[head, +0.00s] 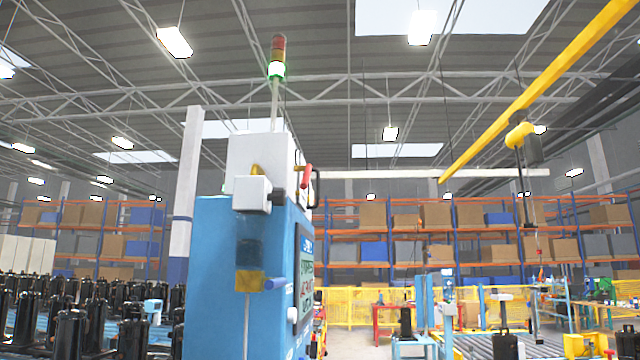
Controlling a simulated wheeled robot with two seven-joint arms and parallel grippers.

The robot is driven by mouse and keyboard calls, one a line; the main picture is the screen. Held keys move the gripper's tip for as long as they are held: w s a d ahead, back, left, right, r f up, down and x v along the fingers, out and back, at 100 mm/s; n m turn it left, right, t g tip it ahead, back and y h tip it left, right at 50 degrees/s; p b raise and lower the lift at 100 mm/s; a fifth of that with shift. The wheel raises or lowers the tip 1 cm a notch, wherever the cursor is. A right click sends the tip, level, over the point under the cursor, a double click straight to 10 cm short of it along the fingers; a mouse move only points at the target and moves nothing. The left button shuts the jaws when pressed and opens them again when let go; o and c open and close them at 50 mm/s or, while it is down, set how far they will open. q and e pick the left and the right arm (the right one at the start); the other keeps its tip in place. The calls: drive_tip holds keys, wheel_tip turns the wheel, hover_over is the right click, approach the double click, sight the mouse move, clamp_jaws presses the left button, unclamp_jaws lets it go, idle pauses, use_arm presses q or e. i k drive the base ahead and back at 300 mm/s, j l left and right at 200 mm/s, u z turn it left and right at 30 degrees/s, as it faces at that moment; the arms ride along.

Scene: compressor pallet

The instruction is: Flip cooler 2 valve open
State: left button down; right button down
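No part that I can clearly identify as the cooler 2 valve shows in the head view. The nearest large thing is a tall blue cabinet (212,275) with a white box on top. A red lever (307,176) beside a dark loop handle (316,188) sticks out at the upper right of the white box. I cannot tell what the lever belongs to. A sign panel (306,275) with lettering is on the cabinet's right face. Neither of my grippers is in view.
A stack light (277,70) with its green segment lit stands on the cabinet. Several black compressors (70,332) stand at the lower left. Yellow fencing (350,307) and loaded racks (425,222) are behind. A yellow overhead beam (540,85) with a hoist crosses the upper right.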

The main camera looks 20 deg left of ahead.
sight(307, 168)
drive_tip(key=i+l+u, duration=0.15)
drive_tip(key=l+u, duration=0.15)
drive_tip(key=u, duration=0.15)
drive_tip(key=l+u, duration=0.3)
drive_tip(key=u, duration=0.2)
drive_tip(key=i, duration=0.05)
